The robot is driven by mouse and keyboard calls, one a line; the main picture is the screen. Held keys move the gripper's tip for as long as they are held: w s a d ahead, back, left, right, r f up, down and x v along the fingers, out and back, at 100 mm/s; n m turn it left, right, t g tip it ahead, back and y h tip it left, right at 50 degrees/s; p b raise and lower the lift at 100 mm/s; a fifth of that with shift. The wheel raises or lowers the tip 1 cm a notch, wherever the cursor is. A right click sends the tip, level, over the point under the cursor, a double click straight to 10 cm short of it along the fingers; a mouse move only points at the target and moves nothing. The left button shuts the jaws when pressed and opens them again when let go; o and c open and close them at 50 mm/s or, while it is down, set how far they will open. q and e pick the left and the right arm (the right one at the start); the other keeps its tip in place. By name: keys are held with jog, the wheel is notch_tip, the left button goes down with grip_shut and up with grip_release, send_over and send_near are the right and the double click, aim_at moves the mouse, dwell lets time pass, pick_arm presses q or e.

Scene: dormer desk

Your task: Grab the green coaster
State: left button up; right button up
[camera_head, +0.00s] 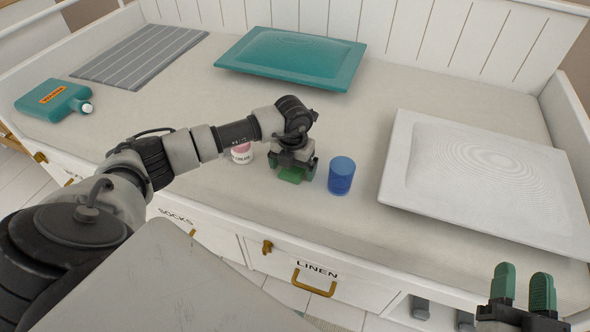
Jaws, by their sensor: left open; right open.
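My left gripper (291,170) points down over the pale desk-like surface, its dark green fingertips apart. A small brighter green piece, which looks like the green coaster (291,175), shows between and below the fingertips. The gripper hides most of it, and I cannot tell whether the fingers touch it. My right gripper (522,290) is at the lower right, open and empty, with its two green fingers pointing up in the picture, far from the coaster.
A blue cup (341,176) stands just right of my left gripper, and a small white jar (241,153) just left. A white tray (400,160) lies right, a teal tray (290,57) at the back. A teal bottle (50,101) and grey striped mat (140,55) lie left.

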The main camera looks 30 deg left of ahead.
pick_arm(q)
jog(key=shift+f, duration=0.15)
jog(key=shift+c, duration=0.4)
jog(key=c, duration=0.9)
jog(key=shift+c, duration=0.2)
